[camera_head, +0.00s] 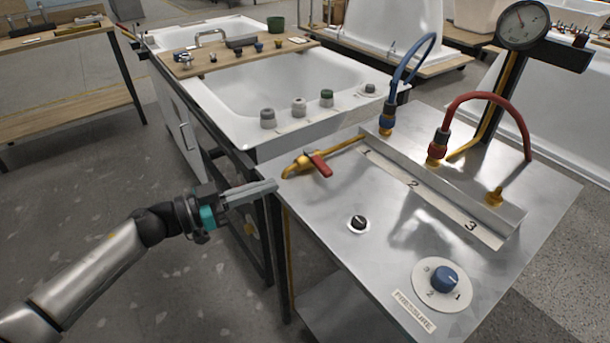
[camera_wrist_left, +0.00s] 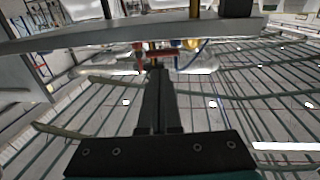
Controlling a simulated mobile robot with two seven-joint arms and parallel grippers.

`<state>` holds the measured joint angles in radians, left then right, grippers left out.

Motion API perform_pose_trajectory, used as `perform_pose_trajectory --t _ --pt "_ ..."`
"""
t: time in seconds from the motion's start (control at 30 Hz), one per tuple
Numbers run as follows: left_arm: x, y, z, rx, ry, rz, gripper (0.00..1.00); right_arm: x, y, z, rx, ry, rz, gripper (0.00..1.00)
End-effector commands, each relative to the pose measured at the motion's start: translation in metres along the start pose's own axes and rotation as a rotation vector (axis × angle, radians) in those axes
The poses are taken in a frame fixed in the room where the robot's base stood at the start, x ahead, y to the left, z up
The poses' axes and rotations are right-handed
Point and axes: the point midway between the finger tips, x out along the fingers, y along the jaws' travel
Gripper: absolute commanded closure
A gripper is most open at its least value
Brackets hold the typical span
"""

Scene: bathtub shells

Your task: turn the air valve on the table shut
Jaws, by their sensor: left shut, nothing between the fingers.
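The air valve (camera_head: 301,166) is a yellow brass fitting on the left edge of the steel table (camera_head: 320,220). Its red lever (camera_head: 320,165) slants toward the lower right, crosswise to the yellow pipe. In the left wrist view a small red part (camera_wrist_left: 140,57), probably this lever, shows beyond the fingertips. My left gripper (camera_head: 274,186) is shut and empty, its fingers pointing right at the table's left edge, just short of the valve and apart from it. It also shows in the wrist view (camera_wrist_left: 156,72). My right gripper is out of view.
A blue hose (camera_head: 401,72) and a red hose (camera_head: 490,97) rise from the numbered rail (camera_head: 430,198). A black knob (camera_head: 359,222) and a blue pressure dial (camera_head: 445,279) sit nearer. A gauge (camera_head: 523,25) stands behind. A bathtub (camera_head: 270,90) lies beyond the table.

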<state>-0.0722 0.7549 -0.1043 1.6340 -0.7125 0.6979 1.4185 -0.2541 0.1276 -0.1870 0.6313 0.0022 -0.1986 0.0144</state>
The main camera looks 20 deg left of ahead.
Motion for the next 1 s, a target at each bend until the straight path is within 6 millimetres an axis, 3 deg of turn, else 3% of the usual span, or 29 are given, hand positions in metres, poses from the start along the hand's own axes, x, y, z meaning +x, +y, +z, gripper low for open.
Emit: perform_pose_trajectory --t 0.27,0.37,0.5,1.0 --pt "0.049 0.0 0.0 0.0 0.004 0.0 1.0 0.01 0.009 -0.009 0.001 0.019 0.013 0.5" --pt "0.064 0.0 0.001 0.001 0.003 0.0 1.0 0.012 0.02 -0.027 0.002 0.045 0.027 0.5" --pt "0.078 0.0 0.001 0.0 0.002 -0.001 1.0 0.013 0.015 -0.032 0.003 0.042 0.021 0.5" --pt "0.087 0.0 0.0 -0.001 -0.001 -0.001 1.0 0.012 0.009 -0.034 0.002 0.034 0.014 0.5"
